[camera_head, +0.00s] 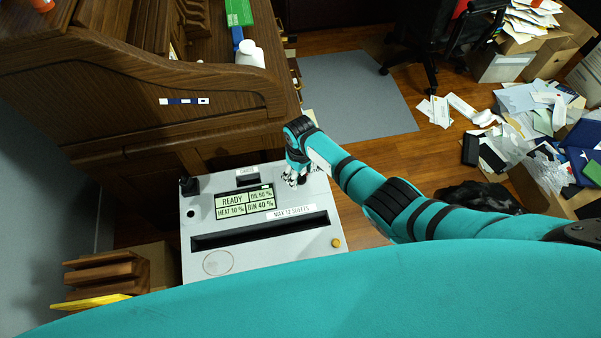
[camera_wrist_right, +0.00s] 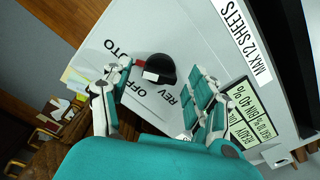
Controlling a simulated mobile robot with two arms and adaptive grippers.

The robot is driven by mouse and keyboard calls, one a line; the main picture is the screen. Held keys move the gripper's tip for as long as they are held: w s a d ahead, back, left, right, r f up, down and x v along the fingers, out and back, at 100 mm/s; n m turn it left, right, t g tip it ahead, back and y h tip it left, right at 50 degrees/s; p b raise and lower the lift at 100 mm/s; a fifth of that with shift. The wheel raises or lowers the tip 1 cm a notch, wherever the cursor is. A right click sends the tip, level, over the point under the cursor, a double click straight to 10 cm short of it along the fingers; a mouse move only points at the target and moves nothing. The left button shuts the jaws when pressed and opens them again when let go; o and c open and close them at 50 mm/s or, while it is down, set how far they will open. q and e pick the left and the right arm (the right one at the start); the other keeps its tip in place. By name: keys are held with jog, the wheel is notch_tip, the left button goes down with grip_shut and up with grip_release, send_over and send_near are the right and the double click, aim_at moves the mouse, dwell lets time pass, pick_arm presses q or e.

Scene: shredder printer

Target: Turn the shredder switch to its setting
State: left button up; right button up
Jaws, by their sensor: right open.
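The shredder (camera_head: 300,235) is a light grey machine with a long dark paper slot. In the right wrist view its switch is a black round knob (camera_wrist_right: 160,66) with a white mark, on the grey top panel (camera_wrist_right: 185,28). The labels AUTO, OFF and REV are printed around it, OFF partly covered. My right gripper (camera_head: 292,180) is over the shredder's far right corner and mostly hides the switch in the head view. In the wrist view its open fingers (camera_wrist_right: 160,98) stand on either side of the knob, apart from it. My left gripper is out of view.
The shredder's display (camera_head: 245,202) reads READY. A wooden desk (camera_head: 130,90) stands behind it, with a white bottle (camera_head: 249,54) on top. Wooden trays (camera_head: 105,275) are at the left. Boxes and scattered papers (camera_head: 540,100) lie at the far right.

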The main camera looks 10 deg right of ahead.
jog(key=c, duration=1.2)
jog(key=shift+o, duration=0.2)
jog(key=n, duration=0.5)
jog(key=shift+n, duration=0.3)
jog(key=n, duration=0.6)
jog(key=o, duration=1.2)
jog(key=shift+c, duration=0.2)
